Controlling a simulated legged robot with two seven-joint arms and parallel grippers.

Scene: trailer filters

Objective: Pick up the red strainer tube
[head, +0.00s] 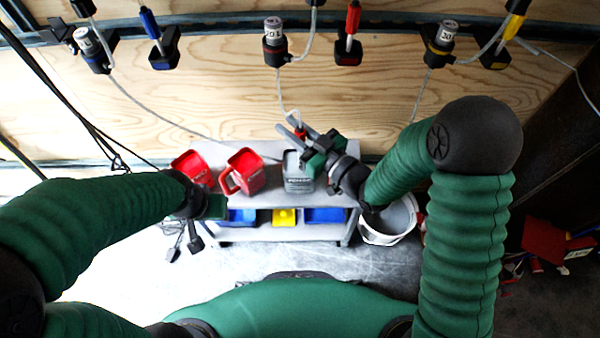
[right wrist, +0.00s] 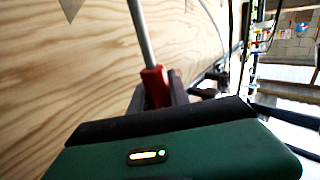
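A red strainer tube (head: 300,133) with a pale tube above it is in front of the wood wall, over the shelf's back edge. It also shows in the right wrist view as a red collar (right wrist: 156,87) with a grey metal tube rising from it. My right gripper (head: 296,131) has one finger on each side of the red part, and both look pressed against it. The gripper body hides its lower end. My left gripper (head: 207,206) is low at the shelf's left end, apart from the tube; its fingers are not clear.
The shelf (head: 345,190) carries red jugs (head: 243,172) and a grey container (head: 298,180); blue and yellow bins sit below. A white bucket (head: 388,225) stands at right. Another red-handled tube (head: 352,18) hangs on the wall rail, with hoses and canisters nearby.

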